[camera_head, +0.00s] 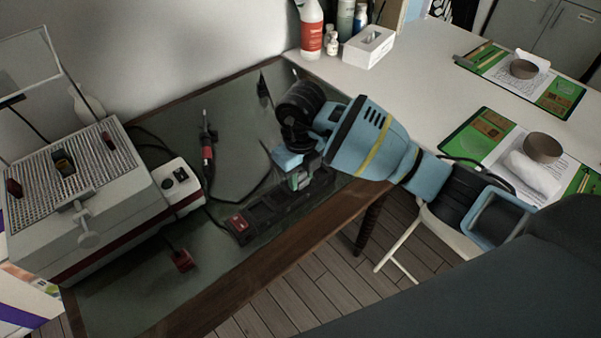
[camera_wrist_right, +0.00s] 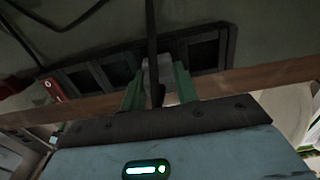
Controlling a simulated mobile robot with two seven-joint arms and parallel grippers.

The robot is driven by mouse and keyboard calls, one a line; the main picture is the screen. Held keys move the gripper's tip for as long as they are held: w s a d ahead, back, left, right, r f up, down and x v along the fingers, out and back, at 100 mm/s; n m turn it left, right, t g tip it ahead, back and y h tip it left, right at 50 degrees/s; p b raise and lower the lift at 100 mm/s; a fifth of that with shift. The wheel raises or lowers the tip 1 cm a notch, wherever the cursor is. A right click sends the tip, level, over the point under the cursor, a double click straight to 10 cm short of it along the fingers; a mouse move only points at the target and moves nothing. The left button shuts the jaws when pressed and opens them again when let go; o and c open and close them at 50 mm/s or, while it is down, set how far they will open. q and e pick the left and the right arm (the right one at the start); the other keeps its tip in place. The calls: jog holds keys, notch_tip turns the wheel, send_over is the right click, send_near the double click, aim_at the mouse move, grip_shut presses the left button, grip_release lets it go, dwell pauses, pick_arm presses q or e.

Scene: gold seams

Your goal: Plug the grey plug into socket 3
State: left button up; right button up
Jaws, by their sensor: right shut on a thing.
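My right gripper (camera_head: 299,180) is over the far right end of a black power strip (camera_head: 263,215) on the green-grey bench top. In the right wrist view its two green fingers (camera_wrist_right: 158,88) are shut on the grey plug (camera_wrist_right: 153,72), and a black cable runs up past it. The plug overlaps the strip (camera_wrist_right: 118,68), between dark square sockets; I cannot tell whether it touches or is in one. Socket numbers are not readable, so socket 3 cannot be singled out. My left gripper is not in view.
The strip's red switch (camera_head: 239,222) is at its near left end. A red-handled tool (camera_head: 207,146) and a red plug-like piece (camera_head: 182,260) lie on the bench. A machine with a grated top (camera_head: 75,165) stands left. The bench's wooden edge (camera_head: 250,282) runs close by the strip.

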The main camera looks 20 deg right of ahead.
jog(key=shift+p, duration=0.5)
dwell(2.1)
jog(key=shift+f, duration=0.3)
dwell(0.4)
